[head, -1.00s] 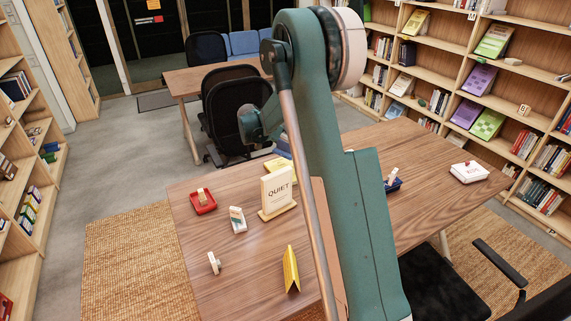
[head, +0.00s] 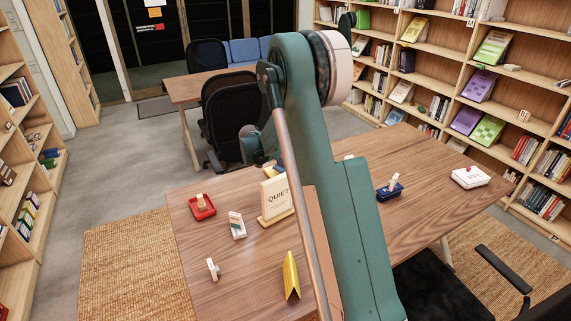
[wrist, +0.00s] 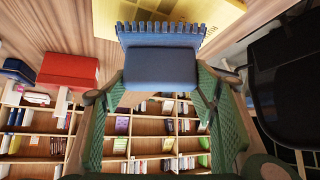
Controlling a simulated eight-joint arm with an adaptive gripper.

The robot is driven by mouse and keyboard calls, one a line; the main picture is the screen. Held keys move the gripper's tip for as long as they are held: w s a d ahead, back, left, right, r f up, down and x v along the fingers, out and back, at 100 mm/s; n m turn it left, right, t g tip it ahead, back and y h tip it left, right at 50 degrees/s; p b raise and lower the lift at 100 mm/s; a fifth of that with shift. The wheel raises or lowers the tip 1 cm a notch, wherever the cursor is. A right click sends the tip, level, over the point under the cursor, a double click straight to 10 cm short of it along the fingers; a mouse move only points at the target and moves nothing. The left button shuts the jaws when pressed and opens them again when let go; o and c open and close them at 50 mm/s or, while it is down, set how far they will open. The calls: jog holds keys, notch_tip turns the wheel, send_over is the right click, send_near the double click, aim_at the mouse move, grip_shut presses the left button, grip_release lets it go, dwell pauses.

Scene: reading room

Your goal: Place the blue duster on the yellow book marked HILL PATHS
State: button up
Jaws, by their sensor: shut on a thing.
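My gripper (wrist: 160,72) is shut on the blue duster (wrist: 160,64). The duster spans between the two green fingers in the wrist view, its dark blue fringe toward the top. A flat yellow book (wrist: 222,14) shows beyond the fringe at the top of the wrist view, partly covered by the duster and cut off by the frame edge. I cannot read its title or tell the gap between duster and book. In the head view my arm hides the duster and most of the area behind the QUIET sign.
The QUIET sign (head: 275,199) stands on the wooden table (head: 225,270). A red tray (head: 203,213), a small white-based item (head: 237,226) and a folded yellow card (head: 291,276) stand nearby. A blue tray (head: 390,194) and a white box (head: 470,178) are to the right.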

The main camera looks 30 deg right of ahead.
jog(key=shift+f, duration=1.25)
jog(key=shift+f+b, duration=0.1)
jog(key=shift+b, duration=0.2)
jog(key=o, duration=0.9)
jog(key=shift+p+v, duration=1.15)
jog(key=shift+v, duration=4.9)
